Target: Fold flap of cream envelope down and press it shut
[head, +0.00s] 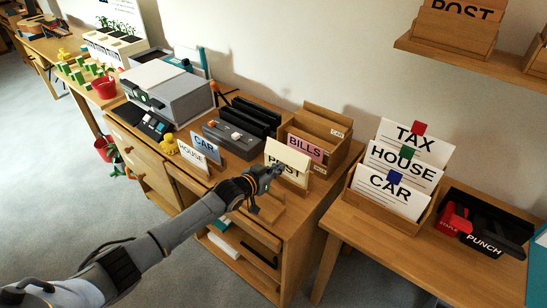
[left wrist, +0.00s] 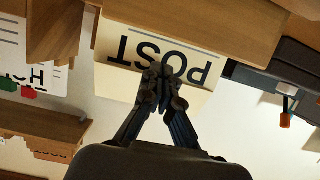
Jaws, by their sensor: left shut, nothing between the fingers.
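The cream envelope (head: 290,172), lettered POST, stands in a small wooden holder on the desk. A plain pale flap (head: 286,154) shows above the lettering and looks raised. In the left wrist view the envelope (left wrist: 120,35) appears upside down, with the flap (left wrist: 115,80) below the letters. My left gripper (head: 279,170) is shut and empty, its fingertips in front of the lettering. In the left wrist view the fingertips (left wrist: 166,76) overlap the letters S and O; whether they touch the paper I cannot tell. My right gripper is out of view.
A wooden box with a pink BILLS card (head: 305,147) stands just behind the envelope. HOUSE (head: 192,156) and CAR (head: 208,147) cards stand to its left, near a black organiser (head: 236,136). A TAX, HOUSE and CAR rack (head: 363,202) stands on the right table.

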